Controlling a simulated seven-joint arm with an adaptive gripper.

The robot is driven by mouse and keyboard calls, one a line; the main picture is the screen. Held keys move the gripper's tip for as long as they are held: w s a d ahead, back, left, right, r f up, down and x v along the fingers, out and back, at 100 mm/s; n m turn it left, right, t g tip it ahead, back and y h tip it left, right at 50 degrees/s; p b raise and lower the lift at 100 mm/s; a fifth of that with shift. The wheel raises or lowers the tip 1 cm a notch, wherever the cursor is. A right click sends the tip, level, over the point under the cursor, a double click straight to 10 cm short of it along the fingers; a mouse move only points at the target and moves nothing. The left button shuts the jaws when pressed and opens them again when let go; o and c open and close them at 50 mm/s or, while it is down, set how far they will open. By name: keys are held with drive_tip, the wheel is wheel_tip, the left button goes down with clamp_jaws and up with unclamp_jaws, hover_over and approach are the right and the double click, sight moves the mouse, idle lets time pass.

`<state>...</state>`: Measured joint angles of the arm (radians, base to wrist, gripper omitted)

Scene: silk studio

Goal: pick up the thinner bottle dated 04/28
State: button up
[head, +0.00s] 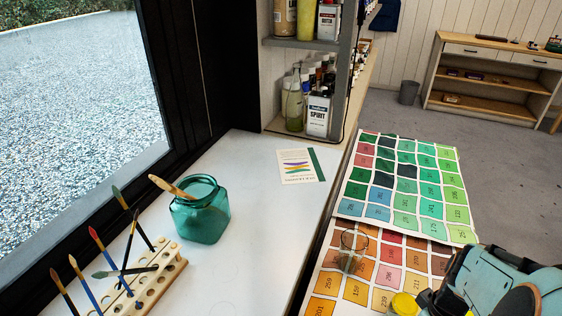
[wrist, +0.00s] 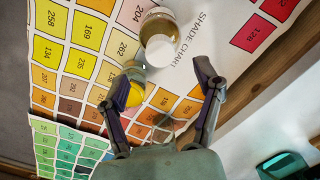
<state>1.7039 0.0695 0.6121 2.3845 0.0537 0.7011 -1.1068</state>
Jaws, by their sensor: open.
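In the wrist view a clear bottle with a white cap (wrist: 160,50) and amber contents stands on the shade chart, just beyond my fingertips. A yellow-topped container (wrist: 135,94) shows beside my left finger, partly hidden by it; a yellow top (head: 403,303) also shows at the bottom of the head view. A clear glass vessel (head: 350,260) stands on the orange swatches in the head view. No date is readable on any of them. My gripper (wrist: 168,68) is open, with nothing held between its fingers.
The shade chart (head: 455,232) covers the right bench. A teal jar (head: 202,222) with a brush and a wooden rack (head: 150,285) of brushes stand on the white table. A shelf holds bottles and a spirit can (head: 318,116).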

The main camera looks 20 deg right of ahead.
drive_tip(key=shift+f, duration=3.15)
clamp_jaws()
